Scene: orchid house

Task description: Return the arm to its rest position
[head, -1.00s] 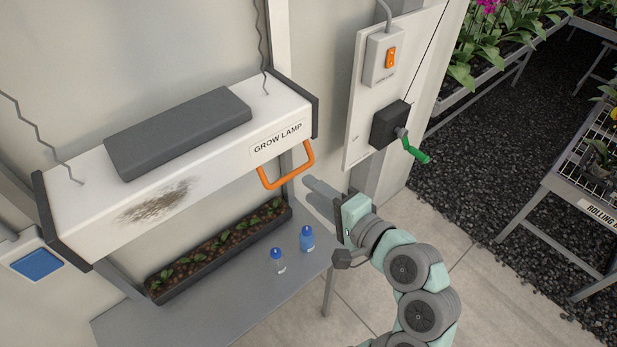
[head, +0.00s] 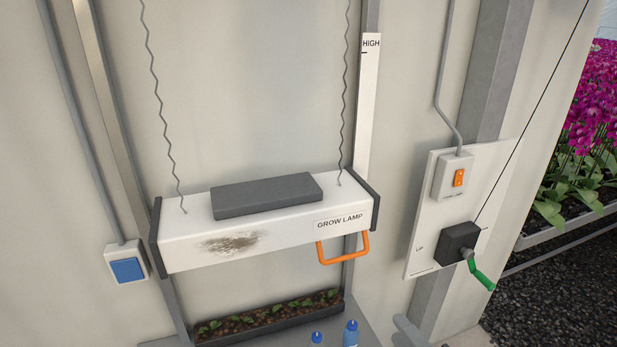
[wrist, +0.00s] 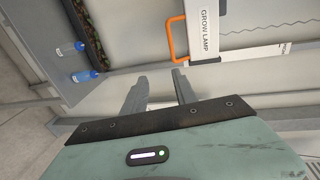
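My gripper (wrist: 159,76) shows in the wrist view with its two grey fingers apart and nothing between them. In the head view only part of my gripper (head: 408,330) shows at the bottom edge, below the crank board; the rest of my arm is out of frame. The orange handle (wrist: 171,40) of the grow lamp lies beyond the fingertips in the wrist view, apart from them. The white grow lamp (head: 290,235) hangs level on two zigzag cords over the planted trough.
The trough (head: 270,325) and two blue-capped bottles (head: 351,335) sit on the bench below the lamp. A crank box (head: 458,241) with a green handle and an orange switch (head: 459,178) are on the wall board. A blue wall button (head: 127,269) is at left.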

